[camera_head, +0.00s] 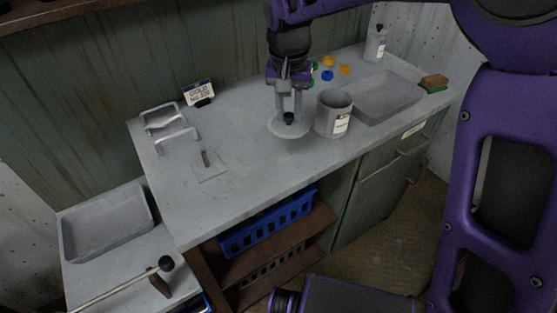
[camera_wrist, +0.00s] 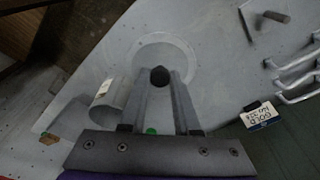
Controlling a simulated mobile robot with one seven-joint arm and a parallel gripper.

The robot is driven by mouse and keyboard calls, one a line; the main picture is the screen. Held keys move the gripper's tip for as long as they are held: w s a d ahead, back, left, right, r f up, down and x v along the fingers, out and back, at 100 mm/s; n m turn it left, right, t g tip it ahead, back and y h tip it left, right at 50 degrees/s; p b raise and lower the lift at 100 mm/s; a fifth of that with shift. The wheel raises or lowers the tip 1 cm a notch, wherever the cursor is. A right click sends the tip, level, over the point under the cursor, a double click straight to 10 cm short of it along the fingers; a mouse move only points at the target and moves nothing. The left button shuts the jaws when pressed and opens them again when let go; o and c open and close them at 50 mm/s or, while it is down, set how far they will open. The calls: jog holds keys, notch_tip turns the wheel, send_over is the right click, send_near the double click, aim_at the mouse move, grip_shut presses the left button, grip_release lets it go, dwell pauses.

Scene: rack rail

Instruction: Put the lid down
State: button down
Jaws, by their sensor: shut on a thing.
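The lid (camera_head: 275,127) is a pale grey disc with a black knob, left of the grey canister (camera_head: 334,116) on the counter. My gripper (camera_head: 289,115) points down and is shut on the lid's knob. In the wrist view the knob sits between my gripper's fingertips (camera_wrist: 160,78), with the lid's disc (camera_wrist: 150,48) beyond them. The canister also shows in the wrist view (camera_wrist: 111,97). It is open at the top and has a white label. The lid is level and low over the counter; I cannot tell whether it touches it.
On the grey counter (camera_head: 235,195), a wire rack (camera_head: 170,130) and small sign (camera_head: 198,93) stand left. A shallow basin (camera_head: 380,97), sponge (camera_head: 434,83) and bottle (camera_head: 376,43) are right. Coloured pieces (camera_head: 328,61) lie behind the canister.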

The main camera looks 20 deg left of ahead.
notch_tip(320, 180, down, 10)
jog(key=shift+s+f+b, duration=0.1)
jog(key=shift+s+b, duration=0.05)
jog(key=shift+b, duration=0.75)
jog(key=shift+f, duration=0.15)
jog(key=c, duration=0.6)
grip_release()
jog(key=shift+c, duration=0.2)
jog(key=r, duration=0.4)
jog(key=s+r+p, duration=0.1)
jog(key=r, duration=0.3)
jog(key=r+p, duration=0.1)
jog(key=r, duration=0.3)
jog(key=shift+s+r, duration=0.15)
jog(key=shift+s, duration=0.25)
